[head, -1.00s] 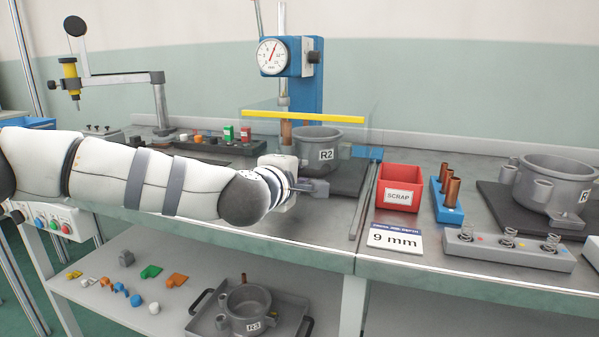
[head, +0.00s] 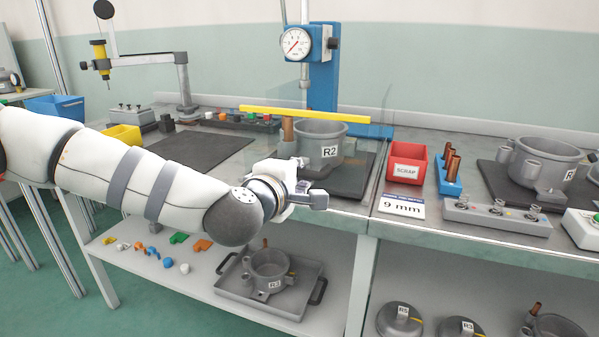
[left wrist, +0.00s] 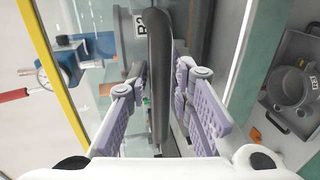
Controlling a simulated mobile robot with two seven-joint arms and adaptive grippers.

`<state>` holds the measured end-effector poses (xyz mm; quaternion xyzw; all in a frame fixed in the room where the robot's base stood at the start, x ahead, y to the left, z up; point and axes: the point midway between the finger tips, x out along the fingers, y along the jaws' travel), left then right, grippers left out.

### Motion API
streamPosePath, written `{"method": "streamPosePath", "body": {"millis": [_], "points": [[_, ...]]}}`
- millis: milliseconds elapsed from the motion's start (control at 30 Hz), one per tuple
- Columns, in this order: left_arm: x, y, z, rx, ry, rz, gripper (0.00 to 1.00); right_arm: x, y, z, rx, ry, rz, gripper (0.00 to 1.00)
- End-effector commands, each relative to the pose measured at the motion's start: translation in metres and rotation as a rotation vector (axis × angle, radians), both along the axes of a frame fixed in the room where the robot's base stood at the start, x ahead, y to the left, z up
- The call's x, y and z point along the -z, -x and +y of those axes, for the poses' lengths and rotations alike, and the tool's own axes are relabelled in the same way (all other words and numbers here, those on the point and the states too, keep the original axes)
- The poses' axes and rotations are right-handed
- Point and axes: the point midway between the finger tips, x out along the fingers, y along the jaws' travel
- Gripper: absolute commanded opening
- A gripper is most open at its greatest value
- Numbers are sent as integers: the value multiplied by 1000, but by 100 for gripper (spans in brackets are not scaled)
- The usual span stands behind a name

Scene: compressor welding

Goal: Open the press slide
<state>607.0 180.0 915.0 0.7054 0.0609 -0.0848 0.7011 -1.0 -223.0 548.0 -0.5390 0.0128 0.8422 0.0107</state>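The press has a blue column (head: 323,70), a dial gauge (head: 295,44) and a clear guard with a yellow top bar (head: 305,113). Under it, a grey pot marked R2 (head: 318,145) stands on a dark plate (head: 352,180). My left gripper (head: 312,197) is in front of the pot, near the bench's front edge. In the left wrist view, its lilac-padded fingers (left wrist: 160,80) are spread on either side of a long dark bar (left wrist: 160,60), with gaps visible. I cannot tell whether this bar belongs to the slide. My right gripper is not in view.
To the right are a red SCRAP bin (head: 407,163), a 9 mm sign (head: 402,206), a blue holder with copper tubes (head: 450,178) and another pot (head: 545,160). A tray (head: 300,297) with pot R3 lies on the shelf below. A dark mat (head: 205,150) is clear at left.

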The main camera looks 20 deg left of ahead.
Motion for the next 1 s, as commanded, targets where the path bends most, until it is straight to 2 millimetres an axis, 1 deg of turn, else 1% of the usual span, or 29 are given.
{"method": "streamPosePath", "body": {"millis": [267,367,467,600,700,800,900,1000], "points": [[0,0,0,0,0,0,35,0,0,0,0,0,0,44],[-1,4,0,1,0,1,35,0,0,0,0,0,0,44],[-5,22,0,2,1,1,35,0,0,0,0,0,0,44],[-13,60,2,2,2,0,35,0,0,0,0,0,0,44],[-18,85,3,2,1,0,35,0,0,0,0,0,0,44],[-22,103,3,1,1,0,35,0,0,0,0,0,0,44],[-24,113,4,0,0,0,35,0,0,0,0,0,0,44],[-25,117,4,0,0,1,35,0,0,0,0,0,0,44]]}}
